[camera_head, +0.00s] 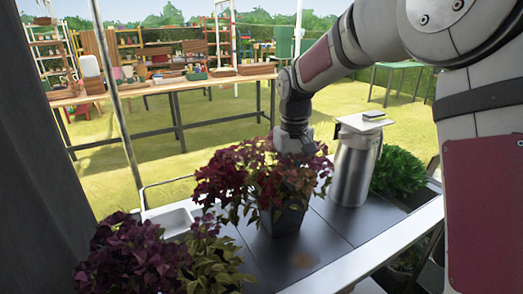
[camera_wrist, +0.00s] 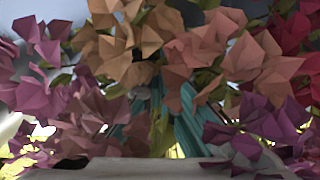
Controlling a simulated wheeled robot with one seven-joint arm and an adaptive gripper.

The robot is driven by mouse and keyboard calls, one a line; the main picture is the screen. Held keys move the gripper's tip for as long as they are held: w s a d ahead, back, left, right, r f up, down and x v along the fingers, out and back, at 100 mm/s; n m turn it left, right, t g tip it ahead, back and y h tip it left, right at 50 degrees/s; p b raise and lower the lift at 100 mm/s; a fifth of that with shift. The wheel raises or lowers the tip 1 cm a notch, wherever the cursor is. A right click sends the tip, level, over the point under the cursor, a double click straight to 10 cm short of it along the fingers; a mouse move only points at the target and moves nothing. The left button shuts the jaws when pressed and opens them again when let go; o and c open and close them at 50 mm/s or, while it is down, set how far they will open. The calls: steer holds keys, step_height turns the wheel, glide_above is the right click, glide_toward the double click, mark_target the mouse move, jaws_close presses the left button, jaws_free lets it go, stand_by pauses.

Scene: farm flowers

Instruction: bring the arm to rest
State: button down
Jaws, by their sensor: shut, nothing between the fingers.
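My arm reaches in from the upper right in the head view and bends down behind a red-purple leafy plant (camera_head: 262,180) in a dark square pot (camera_head: 283,218). My gripper (camera_head: 295,142) is at the far side of this plant, close to its top leaves. It is shut and empty; the foliage hides its fingertips. In the wrist view, pink, tan and purple leaves (camera_wrist: 150,40) fill the picture very close up. A blurred grey edge (camera_wrist: 160,168) runs along the bottom there; I cannot tell what it is.
A steel canister (camera_head: 355,170) with a white top stands right of the plant, near the arm. A green plant (camera_head: 398,170) is behind it. Dark purple plants (camera_head: 135,258) stand at front left. A wooden table (camera_head: 165,90) with pots is far back.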

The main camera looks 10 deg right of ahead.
steer(key=s+d+r+m+t+p, duration=0.1)
steer(key=s+d+r, duration=0.1)
steer(key=s+r, duration=0.6)
steer(key=s+d+r+t+p, duration=0.15)
steer(key=s+r, duration=0.35)
steer(key=s, duration=0.5)
steer(key=s+d+m+t+p, duration=0.1)
steer(key=s+d+m+p, duration=0.1)
steer(key=s, duration=1.5)
steer(key=shift+s+d+r+p, duration=0.15)
steer(key=shift+r+p, duration=0.05)
steer(key=shift+p, duration=0.3)
steer(key=shift+t, duration=0.25)
